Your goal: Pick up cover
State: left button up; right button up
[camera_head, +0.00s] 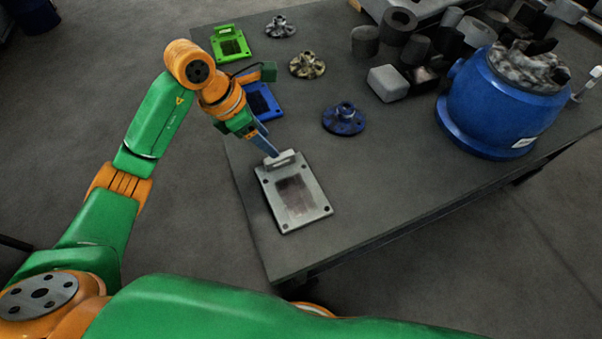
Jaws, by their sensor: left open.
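A grey cover (317,207), a flat rectangular plate with corner holes, a dark recessed middle and a raised tab at its far edge, lies flat near the table's front left corner. My left gripper (271,152) is open at the grey cover's tab; I cannot tell whether the fingers touch it. A blue cover (264,104) lies behind my left gripper, partly hidden by it. A green cover (231,46) lies further back at the table's left edge. My right gripper is not in view.
On the dark table (400,165) are a blue hub-like part (344,120), a brass-coloured one (307,65) and a grey one (280,27). A large blue housing (500,105) stands at the right, with several dark cylinders behind it. The table is clear right of the grey cover.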

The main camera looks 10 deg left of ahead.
aim_at(292, 186)
pick_arm(q)
jog(key=x, duration=0.3)
jog(key=s+x, duration=0.1)
jog(key=x, duration=0.1)
jog(key=shift+d+f, duration=0.25)
jog(key=shift+f, duration=0.15)
grip_shut()
jog(key=shift+r, duration=0.1)
dwell(0.8)
